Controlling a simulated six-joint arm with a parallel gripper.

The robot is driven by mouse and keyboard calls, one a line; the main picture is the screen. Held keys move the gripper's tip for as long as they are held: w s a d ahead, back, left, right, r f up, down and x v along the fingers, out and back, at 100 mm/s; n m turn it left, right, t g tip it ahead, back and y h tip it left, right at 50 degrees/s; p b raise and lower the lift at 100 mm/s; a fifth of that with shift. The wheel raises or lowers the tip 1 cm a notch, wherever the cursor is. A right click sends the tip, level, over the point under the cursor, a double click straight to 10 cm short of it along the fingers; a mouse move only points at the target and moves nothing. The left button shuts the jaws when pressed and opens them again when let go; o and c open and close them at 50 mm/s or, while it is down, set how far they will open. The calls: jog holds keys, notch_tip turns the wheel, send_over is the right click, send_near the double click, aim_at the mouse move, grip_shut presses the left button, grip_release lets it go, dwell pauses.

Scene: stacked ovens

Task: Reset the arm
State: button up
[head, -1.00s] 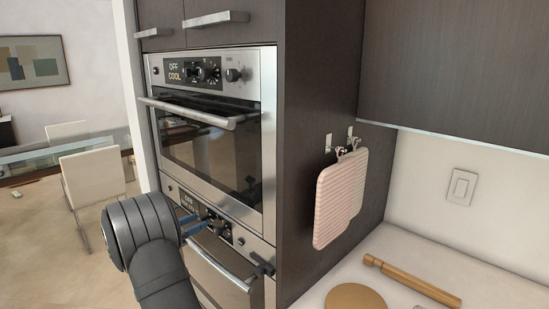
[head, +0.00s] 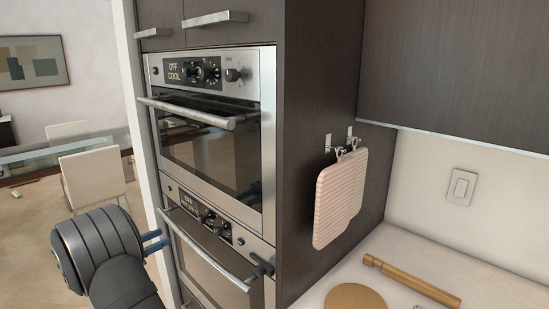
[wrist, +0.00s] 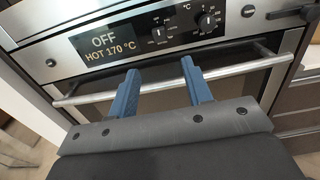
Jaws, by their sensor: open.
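My gripper (head: 157,241) is at the lower left in the head view, in front of the left side of the lower oven (head: 221,255). In the wrist view its two blue fingers (wrist: 160,95) are apart with nothing between them. They point toward the lower oven's handle bar (wrist: 165,84); I cannot tell whether they touch it. The lower oven's panel (wrist: 135,45) reads OFF and HOT 170 °C. Its door looks shut. The upper oven (head: 215,140) is shut, and its display reads OFF and COOL.
Pink oven mitts (head: 340,198) hang on the dark cabinet side. A rolling pin (head: 412,280) and a round board (head: 355,298) lie on the white counter at the lower right. A chair (head: 92,178) and glass table (head: 40,160) stand at the left. The floor left of the ovens is open.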

aim_at(199, 220)
jog(key=x, duration=1.3)
jog(key=shift+w+d, duration=0.2)
jog(key=shift+d, duration=0.05)
jog(key=m, duration=0.3)
jog(key=shift+m, duration=0.4)
jog(key=m, duration=0.4)
jog(key=shift+m, duration=0.3)
jog(key=m, duration=0.4)
jog(key=shift+m, duration=2.2)
